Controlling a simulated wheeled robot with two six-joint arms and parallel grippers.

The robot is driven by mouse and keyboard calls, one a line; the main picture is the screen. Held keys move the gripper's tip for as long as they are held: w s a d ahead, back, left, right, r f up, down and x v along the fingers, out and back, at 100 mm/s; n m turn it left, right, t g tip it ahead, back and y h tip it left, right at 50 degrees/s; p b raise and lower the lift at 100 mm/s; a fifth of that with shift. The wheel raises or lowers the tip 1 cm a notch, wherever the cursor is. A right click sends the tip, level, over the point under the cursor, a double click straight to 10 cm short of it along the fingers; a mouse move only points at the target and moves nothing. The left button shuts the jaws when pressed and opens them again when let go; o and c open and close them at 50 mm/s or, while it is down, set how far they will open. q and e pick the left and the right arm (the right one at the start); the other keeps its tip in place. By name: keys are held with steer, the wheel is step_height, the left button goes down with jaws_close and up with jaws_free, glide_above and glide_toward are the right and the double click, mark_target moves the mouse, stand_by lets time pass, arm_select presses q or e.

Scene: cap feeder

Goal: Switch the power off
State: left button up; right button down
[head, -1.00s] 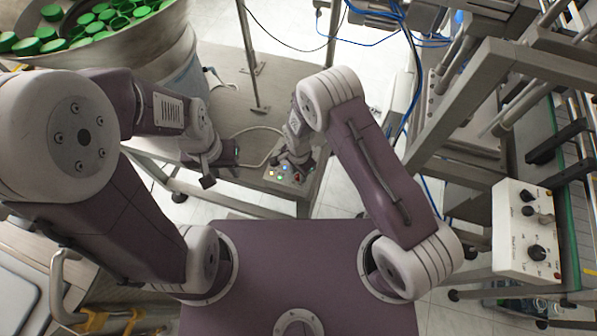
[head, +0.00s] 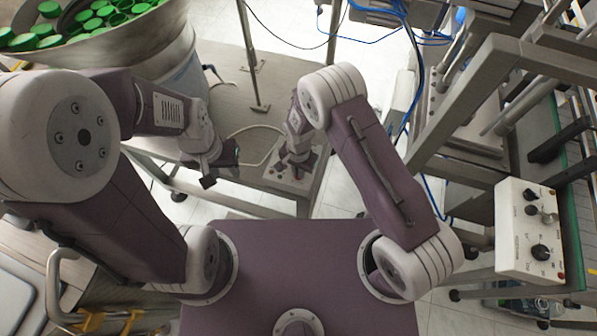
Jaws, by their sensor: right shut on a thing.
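A small grey control box (head: 279,174) sits at the front edge of the metal table, left of the picture's centre. Its small indicators look dark. My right gripper (head: 296,167) is down at the box's top and shut on a red switch (head: 298,177), which it mostly hides. My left gripper (head: 222,168) hangs to the left of the box, apart from it, near the table's front edge. Its fingers are small and dark, and I cannot tell if they are open.
A feeder bowl (head: 125,38) with several green caps stands at the back left. A white box with knobs (head: 525,225) is at the right, by a metal frame (head: 470,105). The metal table (head: 232,105) is largely clear. A cable lies behind the control box.

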steer(key=n+b, duration=0.1)
steer(key=n, duration=0.3)
steer(key=shift+w+n, duration=0.1)
steer(key=shift+n, duration=0.2)
steer(key=shift+r+n, duration=0.1)
steer(key=shift+n, duration=1.5)
steer(key=shift+w+a+n, duration=0.1)
steer(key=shift+n, duration=0.2)
steer(key=c, duration=1.5)
jaws_free()
step_height(320, 180, up, 9)
steer(key=shift+r+b, duration=0.1)
steer(key=shift+b, duration=0.6)
